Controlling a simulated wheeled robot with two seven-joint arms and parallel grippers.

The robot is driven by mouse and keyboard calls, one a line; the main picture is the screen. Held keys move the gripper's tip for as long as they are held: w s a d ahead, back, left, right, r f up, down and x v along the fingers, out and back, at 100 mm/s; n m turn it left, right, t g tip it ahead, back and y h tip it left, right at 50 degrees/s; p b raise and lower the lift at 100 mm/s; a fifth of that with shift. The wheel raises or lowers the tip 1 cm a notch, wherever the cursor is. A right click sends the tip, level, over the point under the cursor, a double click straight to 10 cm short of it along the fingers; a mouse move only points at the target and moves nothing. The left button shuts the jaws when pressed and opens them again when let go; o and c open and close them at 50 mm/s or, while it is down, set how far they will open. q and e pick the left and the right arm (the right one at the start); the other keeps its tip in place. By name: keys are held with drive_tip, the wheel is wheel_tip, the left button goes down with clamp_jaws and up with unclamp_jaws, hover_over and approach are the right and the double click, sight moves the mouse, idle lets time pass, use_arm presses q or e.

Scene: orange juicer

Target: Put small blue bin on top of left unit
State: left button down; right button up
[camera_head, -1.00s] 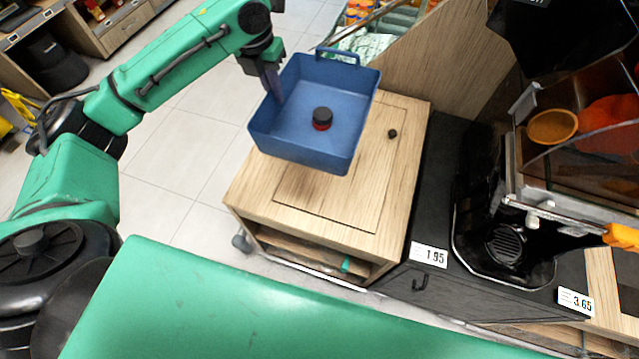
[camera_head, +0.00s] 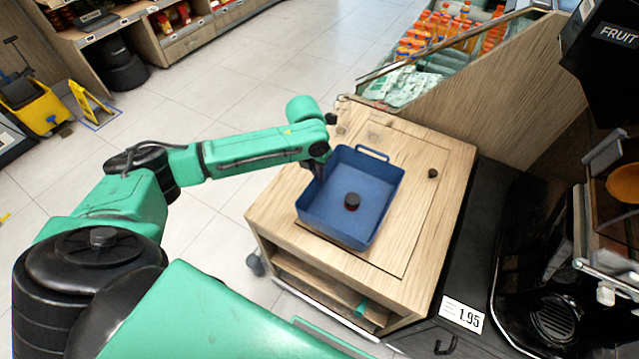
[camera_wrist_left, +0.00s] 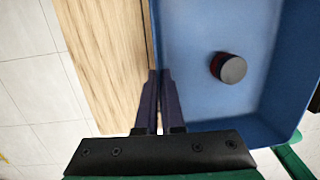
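The small blue bin (camera_head: 372,192) is upright over the wooden top of the left unit (camera_head: 425,235), at or very near its surface; I cannot tell if it touches. A black and red round piece (camera_head: 352,201) lies inside the bin, and it also shows in the left wrist view (camera_wrist_left: 228,67). My left gripper (camera_head: 318,172) is at the bin's left wall. In the left wrist view its two fingers (camera_wrist_left: 159,85) are close together with the blue wall (camera_wrist_left: 205,110) between them. My right gripper is not in view.
A wooden partition and a crate of orange bottles (camera_head: 440,35) stand behind the unit. The black juicer stand (camera_head: 540,290) is on the right, beside a price tag (camera_head: 462,314). A small dark knob (camera_head: 432,173) is on the unit's top. Open tiled floor is on the left.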

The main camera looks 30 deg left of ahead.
sight(318, 185)
use_arm(q)
wheel_tip(318, 185, down, 4)
drive_tip(key=shift+f, duration=0.1)
drive_tip(key=c, duration=1)
unclamp_jaws()
drive_tip(key=shift+c, duration=0.2)
wheel_tip(318, 185, up, 12)
drive_tip(key=s+a, duration=0.1)
drive_tip(key=shift+s, duration=0.2)
